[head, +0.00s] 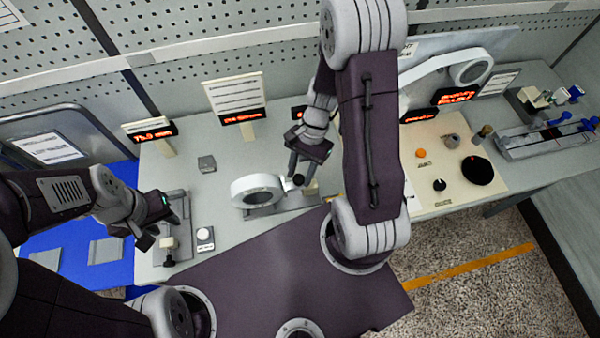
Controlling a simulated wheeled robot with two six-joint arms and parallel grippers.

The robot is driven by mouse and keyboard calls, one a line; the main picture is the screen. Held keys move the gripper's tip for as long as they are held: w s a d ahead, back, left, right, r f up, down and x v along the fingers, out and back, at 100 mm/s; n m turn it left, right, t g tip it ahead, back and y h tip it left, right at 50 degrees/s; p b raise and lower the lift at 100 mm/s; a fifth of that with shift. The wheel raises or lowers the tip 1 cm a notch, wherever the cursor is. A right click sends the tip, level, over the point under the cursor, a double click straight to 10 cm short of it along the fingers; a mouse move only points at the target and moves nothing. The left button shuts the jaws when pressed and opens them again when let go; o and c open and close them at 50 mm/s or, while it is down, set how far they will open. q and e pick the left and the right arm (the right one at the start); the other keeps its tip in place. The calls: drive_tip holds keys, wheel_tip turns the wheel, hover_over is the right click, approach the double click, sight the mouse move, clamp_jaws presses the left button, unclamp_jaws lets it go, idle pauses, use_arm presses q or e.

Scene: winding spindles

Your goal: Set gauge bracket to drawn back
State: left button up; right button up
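A white ring-shaped part (257,189) sits on a grey slide base (285,206) at the middle of the bench; I take it as the gauge bracket, though no label on it is readable. A dark round knob (298,180) is at its right side. My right gripper (300,172) points down at this knob, fingers apart; whether they touch it is unclear. My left gripper (150,236) is at the left, its fingers apart, beside a small pale-topped post (168,243) on a grey fixture. It appears empty.
Red-lit displays (152,133) and a white sign (234,92) stand along the back. A white button box (205,238) and a grey block (207,163) are on the bench. A cream panel (450,165) with knobs lies right. My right arm hides part of the bench.

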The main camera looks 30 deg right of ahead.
drive_tip(key=shift+s+f, duration=0.1)
drive_tip(key=shift+f, duration=0.1)
drive_tip(key=shift+a, duration=0.1)
drive_tip(key=shift+a, duration=0.1)
drive_tip(key=c, duration=0.8)
clamp_jaws()
drive_tip(key=shift+r, duration=0.1)
